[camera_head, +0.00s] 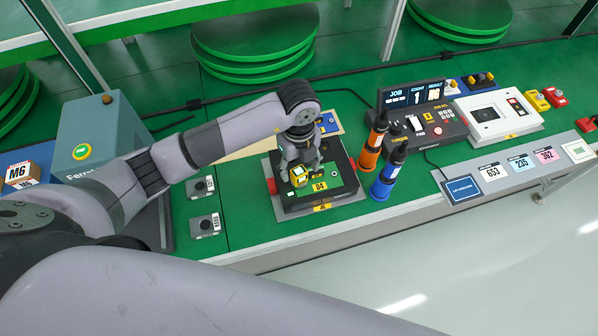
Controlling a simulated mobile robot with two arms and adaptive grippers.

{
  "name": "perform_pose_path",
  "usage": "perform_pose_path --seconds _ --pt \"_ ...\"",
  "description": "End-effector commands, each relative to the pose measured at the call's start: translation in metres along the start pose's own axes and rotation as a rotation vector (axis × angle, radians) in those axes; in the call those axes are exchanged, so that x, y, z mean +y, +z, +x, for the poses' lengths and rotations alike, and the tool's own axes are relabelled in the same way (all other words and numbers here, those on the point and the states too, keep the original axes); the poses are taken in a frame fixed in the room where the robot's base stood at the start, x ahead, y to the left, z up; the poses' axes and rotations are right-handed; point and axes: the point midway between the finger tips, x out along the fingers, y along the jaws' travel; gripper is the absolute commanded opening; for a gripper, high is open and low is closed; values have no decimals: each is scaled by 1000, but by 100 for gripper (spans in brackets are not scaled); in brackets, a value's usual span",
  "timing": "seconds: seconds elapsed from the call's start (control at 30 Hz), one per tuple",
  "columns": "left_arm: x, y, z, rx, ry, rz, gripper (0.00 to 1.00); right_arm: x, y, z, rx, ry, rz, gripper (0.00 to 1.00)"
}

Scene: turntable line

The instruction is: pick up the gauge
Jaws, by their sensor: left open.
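A small yellow object with a dark face, which looks like the gauge (299,177), is at the black fixture (345,188) with a green top marked 04. My left gripper (302,166) points down over the fixture, right at the yellow object. Its fingers are open and partly hide the object's back side. I cannot tell whether the fingers touch it. My right gripper is not in view.
Orange (373,147) and blue (387,177) bottle-shaped tools stand upright just right of the fixture. Two small grey blocks (204,225) lie to its left. A display console (420,110) and a white device (497,114) are farther right. The bench's front edge is close.

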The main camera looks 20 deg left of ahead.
Motion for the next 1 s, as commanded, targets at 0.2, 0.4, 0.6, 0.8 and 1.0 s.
perform_pose_path --seconds 0.2,0.4,0.6,0.8,1.0 --pt "0 0 22 0 0 0 55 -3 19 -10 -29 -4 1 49" --pt "-1 0 24 -1 -1 1 55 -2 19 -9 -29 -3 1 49" --pt "-1 0 24 0 -1 1 44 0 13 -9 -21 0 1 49" --pt "-1 0 24 -1 -1 1 30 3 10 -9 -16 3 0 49" --pt "0 0 24 -1 -1 1 17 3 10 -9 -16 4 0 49"
